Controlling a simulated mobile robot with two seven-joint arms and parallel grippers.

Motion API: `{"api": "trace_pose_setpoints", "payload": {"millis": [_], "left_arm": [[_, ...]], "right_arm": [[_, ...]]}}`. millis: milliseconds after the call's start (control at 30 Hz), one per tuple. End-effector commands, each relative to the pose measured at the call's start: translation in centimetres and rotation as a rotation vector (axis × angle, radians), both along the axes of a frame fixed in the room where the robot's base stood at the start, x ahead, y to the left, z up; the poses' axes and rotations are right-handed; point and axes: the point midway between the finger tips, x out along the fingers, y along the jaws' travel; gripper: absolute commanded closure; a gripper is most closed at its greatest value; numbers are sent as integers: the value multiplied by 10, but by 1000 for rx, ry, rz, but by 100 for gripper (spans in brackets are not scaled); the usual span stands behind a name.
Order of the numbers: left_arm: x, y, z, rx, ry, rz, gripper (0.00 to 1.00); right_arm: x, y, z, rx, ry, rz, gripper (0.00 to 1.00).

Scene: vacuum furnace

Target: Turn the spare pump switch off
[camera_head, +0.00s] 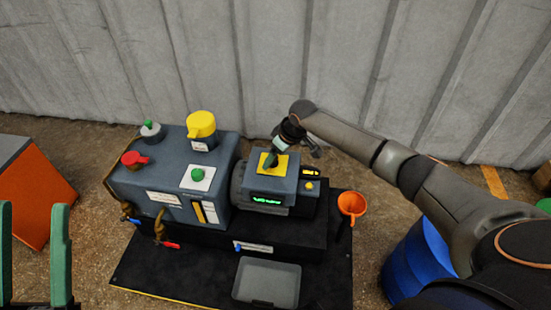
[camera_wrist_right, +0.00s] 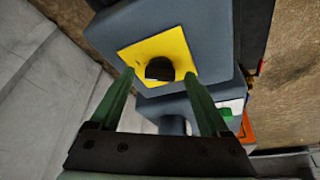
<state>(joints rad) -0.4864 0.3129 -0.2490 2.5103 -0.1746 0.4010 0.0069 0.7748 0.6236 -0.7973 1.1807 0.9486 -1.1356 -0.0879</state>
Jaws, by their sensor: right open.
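The spare pump switch shows in the right wrist view as a black knob (camera_wrist_right: 159,68) on a yellow plate (camera_wrist_right: 140,52), on a grey housing. In the head view the yellow plate (camera_head: 283,163) lies on top of the grey motor box, and the knob is mostly hidden by my right gripper (camera_head: 271,158). In the right wrist view this gripper (camera_wrist_right: 159,76) is open, with one green finger towards each side of the knob. I cannot tell whether the fingers touch it. My left gripper (camera_head: 33,208) is open and empty at the lower left, away from the pump.
The grey pump body (camera_head: 170,178) carries a yellow cap (camera_head: 201,124), a red handle (camera_head: 134,159) and a green button (camera_head: 198,174). An orange funnel (camera_head: 352,204) and blue drum (camera_head: 415,262) are at right. A grey tray (camera_head: 268,283) lies in front. A corrugated wall (camera_head: 150,60) is behind.

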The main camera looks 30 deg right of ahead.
Motion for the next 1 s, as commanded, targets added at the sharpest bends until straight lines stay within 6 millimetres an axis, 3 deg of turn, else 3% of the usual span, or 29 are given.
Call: {"api": "trace_pose_setpoints", "payload": {"millis": [233,900,1000], "left_arm": [[0,0,0,1,0,-1,50],[0,-1,0,0,0,-1,50],[0,-1,0,0,0,-1,50]], "right_arm": [[0,0,0,0,-1,0,22],[0,0,0,0,0,0,98],[0,0,0,1,0,0,100]]}}
